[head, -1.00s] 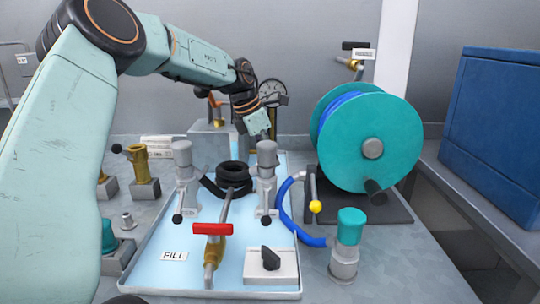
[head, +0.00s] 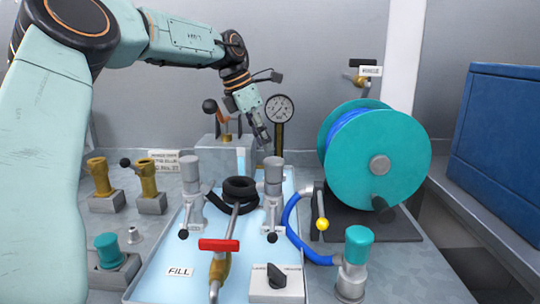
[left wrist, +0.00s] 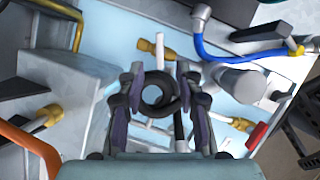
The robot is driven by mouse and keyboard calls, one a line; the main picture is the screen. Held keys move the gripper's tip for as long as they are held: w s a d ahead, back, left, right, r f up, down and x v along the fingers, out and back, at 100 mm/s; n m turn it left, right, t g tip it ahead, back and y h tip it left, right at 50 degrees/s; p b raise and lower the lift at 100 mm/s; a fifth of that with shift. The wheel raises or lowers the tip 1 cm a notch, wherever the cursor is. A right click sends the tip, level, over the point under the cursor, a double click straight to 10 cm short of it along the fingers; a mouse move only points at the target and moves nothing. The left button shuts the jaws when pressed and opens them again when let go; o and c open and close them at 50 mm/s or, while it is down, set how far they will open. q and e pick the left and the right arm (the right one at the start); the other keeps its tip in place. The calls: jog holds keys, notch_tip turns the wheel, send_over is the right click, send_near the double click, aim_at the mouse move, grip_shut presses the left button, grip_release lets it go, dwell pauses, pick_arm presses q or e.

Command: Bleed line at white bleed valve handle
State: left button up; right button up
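A brass valve with a white bar-shaped handle (left wrist: 160,46) shows at the top middle of the left wrist view, beyond my fingertips. I take it for the white bleed valve handle; I cannot pick it out in the head view. My left gripper (head: 262,136) is over the back of the blue tray, near the pressure gauge (head: 280,108). In the left wrist view its fingers (left wrist: 162,75) are apart with nothing held. The black coiled hose (left wrist: 158,93) appears between them, below. My right gripper is not in view.
A red-handled valve (head: 219,245) and a black selector knob (head: 277,275) are at the tray's front. Grey upright fittings (head: 191,176) flank the coil. A teal hose reel (head: 400,140) stands right, with blue hose (head: 296,232) beside the tray. Brass fittings (head: 147,178) stand left.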

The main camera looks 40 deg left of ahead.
pick_arm(q)
jog(key=shift+v, duration=1)
jog(key=shift+r, duration=0.1)
